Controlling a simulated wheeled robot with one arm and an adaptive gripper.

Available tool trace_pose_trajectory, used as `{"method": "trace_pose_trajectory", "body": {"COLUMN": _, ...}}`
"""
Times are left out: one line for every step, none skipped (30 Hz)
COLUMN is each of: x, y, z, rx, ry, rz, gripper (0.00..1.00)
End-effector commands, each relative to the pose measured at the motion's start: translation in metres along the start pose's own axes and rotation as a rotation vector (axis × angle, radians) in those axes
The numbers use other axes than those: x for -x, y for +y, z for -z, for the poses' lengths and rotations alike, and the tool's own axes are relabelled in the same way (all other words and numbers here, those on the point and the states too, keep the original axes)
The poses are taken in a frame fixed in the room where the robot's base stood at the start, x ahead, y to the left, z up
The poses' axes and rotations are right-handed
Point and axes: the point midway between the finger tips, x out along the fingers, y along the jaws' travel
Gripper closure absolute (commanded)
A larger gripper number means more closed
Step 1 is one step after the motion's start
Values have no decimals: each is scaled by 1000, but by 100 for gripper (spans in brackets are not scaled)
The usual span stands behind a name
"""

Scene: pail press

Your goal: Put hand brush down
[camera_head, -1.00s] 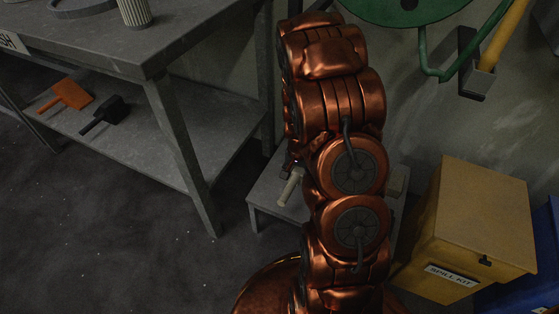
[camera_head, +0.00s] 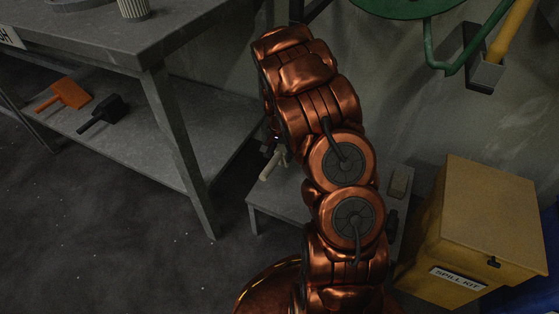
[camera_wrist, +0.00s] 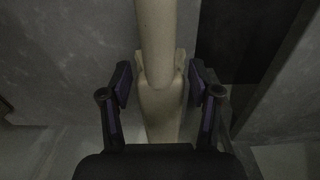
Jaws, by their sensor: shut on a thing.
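The hand brush is a pale beige thing with a rounded handle. In the wrist view the hand brush (camera_wrist: 158,95) runs from the top edge down between my fingers. My gripper (camera_wrist: 160,85) is shut on it, with a dark pad at each side. In the head view the brush handle (camera_head: 272,166) sticks out to the lower left from behind my copper arm. It appears above the left part of a low grey stand (camera_head: 274,203).
A grey workbench (camera_head: 180,45) stands at left; its lower shelf (camera_head: 150,140) holds an orange tool (camera_head: 70,93) and a black one (camera_head: 112,109). A small block (camera_head: 398,182) lies on the low stand. A yellow spill kit box (camera_head: 480,225) stands at right.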

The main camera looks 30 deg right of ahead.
Motion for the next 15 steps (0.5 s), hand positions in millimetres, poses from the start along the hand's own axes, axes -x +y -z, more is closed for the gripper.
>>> {"method": "trace_pose_trajectory", "body": {"x": -5, "y": -1, "z": 1, "rx": 0, "ry": 0, "rz": 0, "gripper": 71}}
{"method": "trace_pose_trajectory", "body": {"x": -11, "y": -1, "z": 0, "rx": 0, "ry": -1, "rz": -1, "gripper": 71}}
{"method": "trace_pose_trajectory", "body": {"x": -17, "y": 0, "z": 0, "rx": -1, "ry": -2, "rz": -1, "gripper": 71}}
{"method": "trace_pose_trajectory", "body": {"x": -22, "y": 0, "z": 0, "rx": -1, "ry": -2, "rz": -1, "gripper": 71}}
{"method": "trace_pose_trajectory", "body": {"x": -26, "y": -1, "z": 0, "rx": -1, "ry": -2, "rz": 0, "gripper": 71}}
{"method": "trace_pose_trajectory", "body": {"x": -32, "y": -1, "z": 0, "rx": -1, "ry": -3, "rz": 0, "gripper": 71}}
{"method": "trace_pose_trajectory", "body": {"x": -34, "y": -1, "z": 0, "rx": -1, "ry": -2, "rz": 0, "gripper": 71}}
{"method": "trace_pose_trajectory", "body": {"x": -36, "y": -1, "z": 0, "rx": -1, "ry": -3, "rz": 0, "gripper": 71}}
{"method": "trace_pose_trajectory", "body": {"x": -37, "y": -1, "z": 0, "rx": 0, "ry": -2, "rz": 0, "gripper": 71}}
{"method": "trace_pose_trajectory", "body": {"x": -36, "y": -1, "z": 0, "rx": 0, "ry": -2, "rz": 0, "gripper": 71}}
{"method": "trace_pose_trajectory", "body": {"x": -36, "y": -1, "z": 0, "rx": 0, "ry": -2, "rz": 0, "gripper": 71}}
{"method": "trace_pose_trajectory", "body": {"x": -35, "y": -1, "z": 0, "rx": 0, "ry": -1, "rz": 0, "gripper": 71}}
{"method": "trace_pose_trajectory", "body": {"x": -35, "y": -1, "z": 0, "rx": 0, "ry": -1, "rz": 0, "gripper": 71}}
{"method": "trace_pose_trajectory", "body": {"x": -35, "y": -1, "z": 0, "rx": 0, "ry": -1, "rz": 0, "gripper": 71}}
{"method": "trace_pose_trajectory", "body": {"x": -35, "y": -1, "z": 0, "rx": 0, "ry": -1, "rz": 0, "gripper": 71}}
